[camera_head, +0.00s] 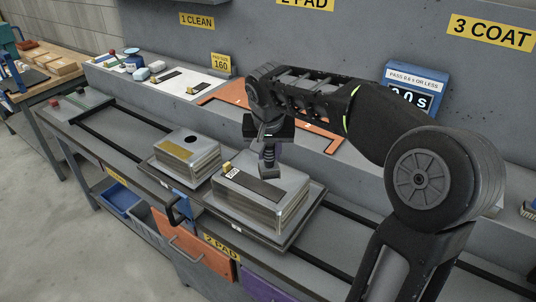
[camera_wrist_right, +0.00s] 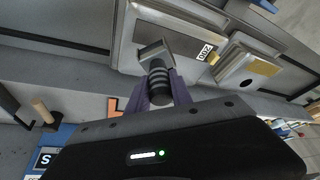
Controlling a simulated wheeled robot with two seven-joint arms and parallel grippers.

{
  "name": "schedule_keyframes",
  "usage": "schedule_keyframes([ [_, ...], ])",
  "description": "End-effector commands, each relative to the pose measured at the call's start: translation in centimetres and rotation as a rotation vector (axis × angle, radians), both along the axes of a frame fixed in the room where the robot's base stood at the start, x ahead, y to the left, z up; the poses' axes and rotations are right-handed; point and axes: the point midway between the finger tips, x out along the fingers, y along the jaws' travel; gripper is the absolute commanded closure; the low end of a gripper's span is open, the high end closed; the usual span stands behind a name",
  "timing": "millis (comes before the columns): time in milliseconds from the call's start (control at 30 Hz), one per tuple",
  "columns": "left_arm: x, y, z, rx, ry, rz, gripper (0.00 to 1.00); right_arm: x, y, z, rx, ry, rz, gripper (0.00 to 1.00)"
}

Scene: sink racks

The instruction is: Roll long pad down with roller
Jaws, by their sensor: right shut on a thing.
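My right gripper (camera_head: 270,148) points down and is shut on the black ribbed handle of the roller (camera_head: 268,172). The wrist view shows its purple fingers (camera_wrist_right: 160,94) around that handle and the grey roller head (camera_wrist_right: 154,53) beyond them. The long pad (camera_head: 257,190) is a dark strip lying on top of the larger grey block (camera_head: 275,215). The roller head is at the far side of the pad, close over the block top; I cannot tell if it touches. A white label reading 200 (camera_wrist_right: 205,51) lies at one end of the pad. My left gripper is not in view.
A second grey block (camera_head: 185,163) with a yellow patch and round dark spot stands to the left. A small yellow tab (camera_head: 227,167) sits at the larger block's edge. A blue timer (camera_head: 414,92) and an orange-edged board (camera_head: 318,133) are behind. Dark rails run along the bench.

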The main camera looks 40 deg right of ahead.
Motion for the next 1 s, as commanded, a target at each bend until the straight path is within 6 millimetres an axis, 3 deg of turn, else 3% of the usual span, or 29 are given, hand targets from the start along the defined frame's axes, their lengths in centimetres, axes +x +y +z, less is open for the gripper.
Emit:
schedule_keyframes([
  [100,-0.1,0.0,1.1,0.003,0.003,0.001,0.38,0.1,-0.2,1.5,-0.001,-0.001,0.0,1.0],
  [300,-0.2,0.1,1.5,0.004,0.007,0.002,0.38,0.1,-0.4,2.3,-0.001,0.001,0.003,1.0],
  [867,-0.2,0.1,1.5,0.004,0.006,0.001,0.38,0.2,-0.4,2.2,-0.001,-0.001,0.005,1.0],
  [1000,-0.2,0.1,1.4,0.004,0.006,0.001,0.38,0.8,0.9,1.1,-0.003,0.003,0.047,1.0],
])
